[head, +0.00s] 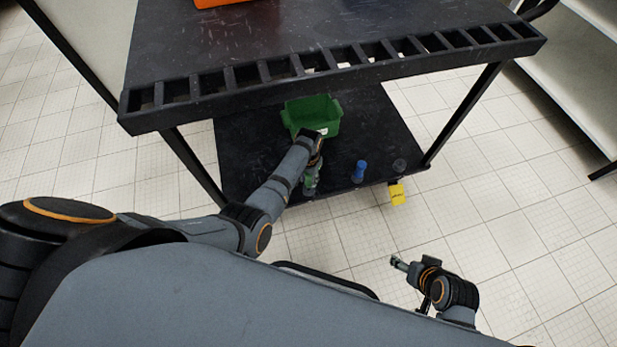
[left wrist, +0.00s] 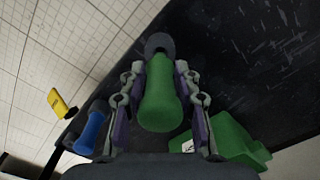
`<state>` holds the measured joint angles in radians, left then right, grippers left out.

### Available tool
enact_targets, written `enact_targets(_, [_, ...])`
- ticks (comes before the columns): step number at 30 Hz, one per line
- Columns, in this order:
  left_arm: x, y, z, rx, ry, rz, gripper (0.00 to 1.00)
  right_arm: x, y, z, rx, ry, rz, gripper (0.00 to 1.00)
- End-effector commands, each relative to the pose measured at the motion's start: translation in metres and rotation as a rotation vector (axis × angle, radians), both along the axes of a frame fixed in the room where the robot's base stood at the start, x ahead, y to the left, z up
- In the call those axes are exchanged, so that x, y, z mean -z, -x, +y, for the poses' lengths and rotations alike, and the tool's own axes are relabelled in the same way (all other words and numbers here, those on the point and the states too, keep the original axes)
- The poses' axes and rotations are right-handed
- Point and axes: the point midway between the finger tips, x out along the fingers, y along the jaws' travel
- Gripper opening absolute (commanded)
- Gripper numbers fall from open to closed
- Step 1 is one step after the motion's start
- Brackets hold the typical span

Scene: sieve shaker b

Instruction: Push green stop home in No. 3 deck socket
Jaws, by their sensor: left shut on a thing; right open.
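The green stop (left wrist: 160,97) lies between the fingers of my left gripper (left wrist: 159,70) in the left wrist view. My left gripper is shut on it. Its far end meets or overlaps a dark round piece (left wrist: 160,44), probably a deck socket; I cannot tell how deep it sits. In the head view my left gripper (head: 311,180) is at the lower deck's front edge, largely covering the stop. A blue stop (head: 359,171) stands to the right, also in the left wrist view (left wrist: 90,132). My right gripper (head: 399,265) is open and empty, away from the cart. Socket numbers are not readable.
A green bin (head: 313,115) stands on the lower deck (head: 250,165) behind my left gripper. A dark round socket (head: 400,165) is near the right corner, with a yellow tag (head: 397,194) at the edge. The slotted upper shelf edge (head: 335,80) overhangs the deck.

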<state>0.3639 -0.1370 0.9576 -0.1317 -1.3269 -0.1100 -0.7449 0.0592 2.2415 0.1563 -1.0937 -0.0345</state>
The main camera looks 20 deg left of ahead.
Motion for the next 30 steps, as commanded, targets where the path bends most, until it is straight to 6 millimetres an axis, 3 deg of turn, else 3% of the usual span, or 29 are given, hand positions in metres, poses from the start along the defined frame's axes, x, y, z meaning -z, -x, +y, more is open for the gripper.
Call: enact_targets(30, [-0.0007, -0.0005, 0.0, 0.0, 0.0, -0.001, 0.0, -0.0059, 0.0, 0.0001, 0.0, 0.0, 0.0, 0.58])
